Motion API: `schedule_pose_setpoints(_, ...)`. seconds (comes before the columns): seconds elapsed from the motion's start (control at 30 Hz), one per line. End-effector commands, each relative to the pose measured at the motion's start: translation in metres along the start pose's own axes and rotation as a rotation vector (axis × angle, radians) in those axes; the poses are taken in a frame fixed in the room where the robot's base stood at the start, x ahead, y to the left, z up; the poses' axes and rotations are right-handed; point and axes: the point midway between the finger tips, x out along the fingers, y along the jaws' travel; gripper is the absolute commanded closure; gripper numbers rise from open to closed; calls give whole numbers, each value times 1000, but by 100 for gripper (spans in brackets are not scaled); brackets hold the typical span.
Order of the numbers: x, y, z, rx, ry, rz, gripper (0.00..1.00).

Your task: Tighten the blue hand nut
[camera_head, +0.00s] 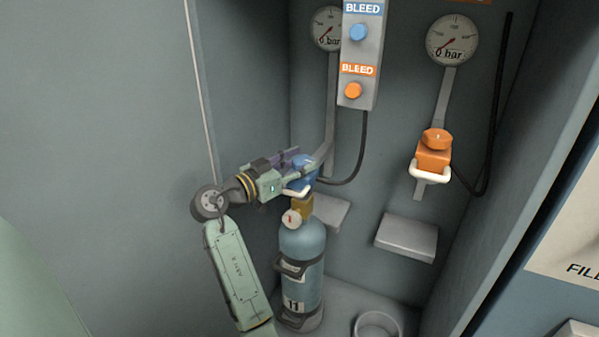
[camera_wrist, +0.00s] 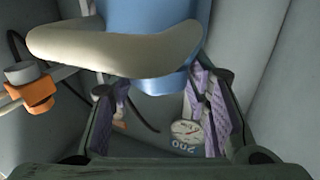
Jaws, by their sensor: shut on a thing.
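The blue hand nut (camera_head: 302,169) is on the blue connector above the valve of the blue-grey cylinder (camera_head: 302,258). My gripper (camera_head: 300,163) reaches it from the left and is shut on it, one finger on either side. The fingers partly hide the nut. In the wrist view the blue connector (camera_wrist: 150,18) fills the top middle, with its pale curved handle (camera_wrist: 110,52) in front. The purple-padded fingers of my gripper (camera_wrist: 163,105) are on both sides below it. The exact contact is hidden. The cylinder's small gauge (camera_wrist: 186,131) shows between the fingers.
To the right hangs an orange connector (camera_head: 433,160) with a pale handle, below a gauge (camera_head: 452,40). A bleed box (camera_head: 360,55) with blue and orange knobs is above my gripper. A grey shelf (camera_head: 406,236) and an empty ring holder (camera_head: 378,326) are at lower right.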

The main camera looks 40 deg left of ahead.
Motion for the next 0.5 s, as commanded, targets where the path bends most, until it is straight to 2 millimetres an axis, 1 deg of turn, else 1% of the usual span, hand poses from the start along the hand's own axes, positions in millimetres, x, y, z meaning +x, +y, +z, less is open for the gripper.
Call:
schedule_pose_setpoints(0.2,1,0,2,-3,-2,57,85)
schedule_pose_setpoints(0.5,1,0,2,-4,-4,72,85)
